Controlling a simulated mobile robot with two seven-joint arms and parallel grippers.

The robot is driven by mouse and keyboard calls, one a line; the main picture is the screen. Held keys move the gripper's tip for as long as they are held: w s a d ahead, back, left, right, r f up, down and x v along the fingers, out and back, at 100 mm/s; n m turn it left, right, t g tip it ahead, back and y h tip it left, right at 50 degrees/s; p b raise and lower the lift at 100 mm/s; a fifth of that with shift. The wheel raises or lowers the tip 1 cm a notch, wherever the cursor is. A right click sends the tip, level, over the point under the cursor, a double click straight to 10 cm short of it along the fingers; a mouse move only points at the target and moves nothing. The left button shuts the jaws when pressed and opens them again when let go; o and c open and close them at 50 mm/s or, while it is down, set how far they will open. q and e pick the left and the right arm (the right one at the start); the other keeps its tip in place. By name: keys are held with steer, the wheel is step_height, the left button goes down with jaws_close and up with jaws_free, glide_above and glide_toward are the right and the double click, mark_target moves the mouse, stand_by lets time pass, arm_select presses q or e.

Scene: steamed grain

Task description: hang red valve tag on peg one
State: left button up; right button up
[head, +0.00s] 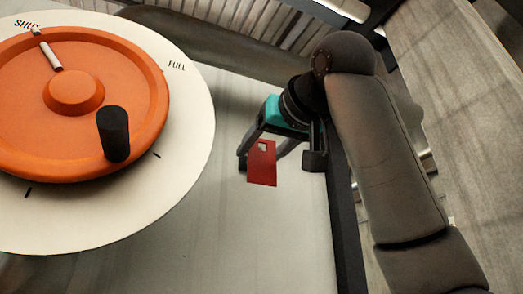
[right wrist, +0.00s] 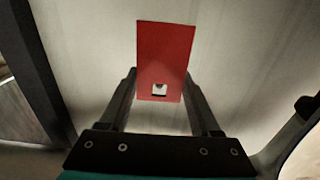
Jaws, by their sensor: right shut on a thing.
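The red valve tag (head: 263,169) is a flat red rectangle with a small square hole near one end. My right gripper (head: 258,156) is shut on it, holding it in front of a pale panel. In the right wrist view, the tag (right wrist: 165,52) sits between the two dark fingers of the gripper (right wrist: 160,84), with its holed end toward the gripper and its plain end pointing away. I cannot make out peg one in either view. My left gripper is not in view.
A large orange handwheel (head: 130,77) with a black knob (head: 113,135) stands over a white dial (head: 190,125) marked SHUT and FULL, left of the tag. The pale panel (head: 250,235) is bare below the tag. A dark edge (head: 345,225) bounds it on the right.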

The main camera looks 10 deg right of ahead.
steer(key=shift+s+d+b, duration=0.15)
steer(key=shift+s+b, duration=0.3)
steer(key=shift+s, duration=0.5)
steer(key=shift+s+d+b, duration=0.2)
steer(key=shift+s+b, duration=0.15)
steer(key=shift+s, duration=0.7)
steer(key=shift+s+d+b, duration=0.2)
steer(key=shift+s+b, duration=0.15)
steer(key=shift+s, duration=0.65)
